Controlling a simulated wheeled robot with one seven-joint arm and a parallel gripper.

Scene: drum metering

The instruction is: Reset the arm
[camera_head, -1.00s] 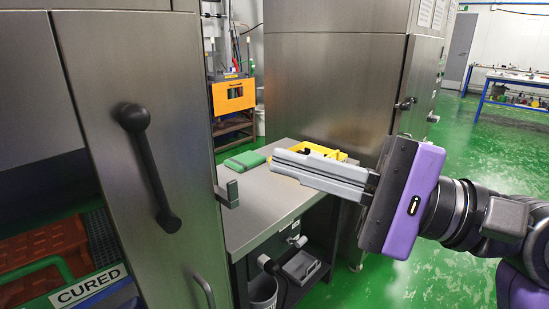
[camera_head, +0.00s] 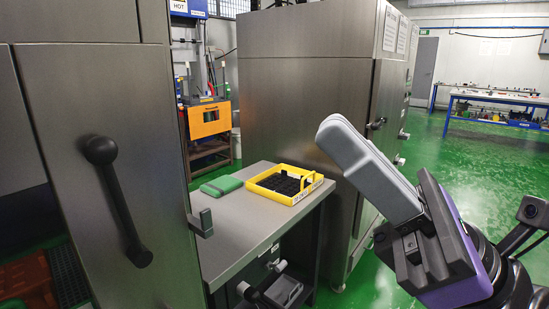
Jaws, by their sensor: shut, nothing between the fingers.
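My gripper (camera_head: 343,130) is at the right of the head view, its grey fingers pointing up and to the left. The fingers are together with nothing between them. My gripper is in the air in front of the large steel cabinet (camera_head: 300,95), apart from the bench and everything on it.
A steel bench (camera_head: 225,235) holds a yellow tray (camera_head: 268,193) with dark contents and a green item (camera_head: 221,186). A steel door with a black handle (camera_head: 120,205) stands at the left. Green floor (camera_head: 450,165) is open at the right, with a blue-framed table (camera_head: 490,98) beyond.

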